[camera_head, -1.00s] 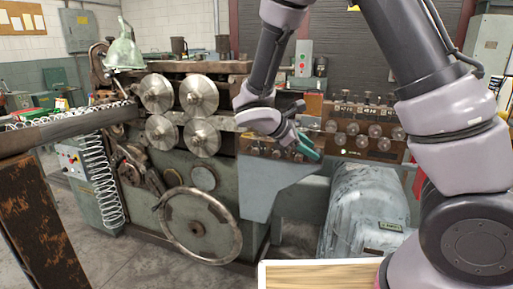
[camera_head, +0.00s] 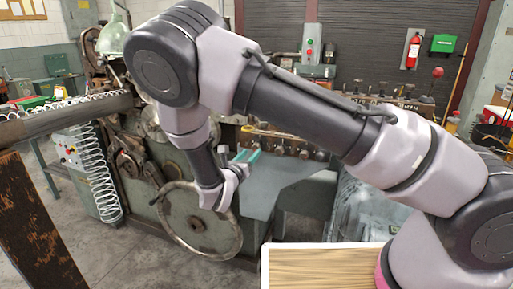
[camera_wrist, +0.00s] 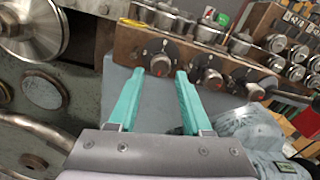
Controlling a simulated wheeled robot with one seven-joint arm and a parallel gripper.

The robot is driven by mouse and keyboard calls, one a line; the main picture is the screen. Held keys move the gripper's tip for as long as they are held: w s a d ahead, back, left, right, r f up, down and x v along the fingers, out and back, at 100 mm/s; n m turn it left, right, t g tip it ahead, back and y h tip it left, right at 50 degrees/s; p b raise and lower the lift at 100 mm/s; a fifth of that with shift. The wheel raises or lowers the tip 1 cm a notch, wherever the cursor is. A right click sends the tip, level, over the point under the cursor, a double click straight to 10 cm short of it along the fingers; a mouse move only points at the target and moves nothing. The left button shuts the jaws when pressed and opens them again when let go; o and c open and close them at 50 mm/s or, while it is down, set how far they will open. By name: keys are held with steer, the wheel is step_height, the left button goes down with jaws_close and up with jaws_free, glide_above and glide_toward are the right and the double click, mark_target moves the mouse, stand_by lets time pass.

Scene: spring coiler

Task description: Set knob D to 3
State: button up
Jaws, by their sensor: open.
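A row of dark control knobs runs along a brown panel on the machine. In the wrist view one knob (camera_wrist: 160,60) is ahead of my gripper, a second knob (camera_wrist: 211,78) is to its right, and a third knob (camera_wrist: 256,90) is further right. They have red marks. The letters and numbers are too small to read, so I cannot tell which is knob D. The row also shows in the head view (camera_head: 281,148), partly behind my arm. My gripper (camera_wrist: 158,74) has two teal fingers, spread apart and empty, short of the panel; it also shows in the head view (camera_head: 246,157).
A large handwheel (camera_head: 197,226) is below my gripper. A grey sloped housing (camera_head: 280,188) lies below the panel. A wooden-topped surface (camera_head: 325,268) is at the front.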

mark_target(255, 149)
steer(key=x, duration=0.6)
steer(key=shift+w, duration=0.1)
jaws_close()
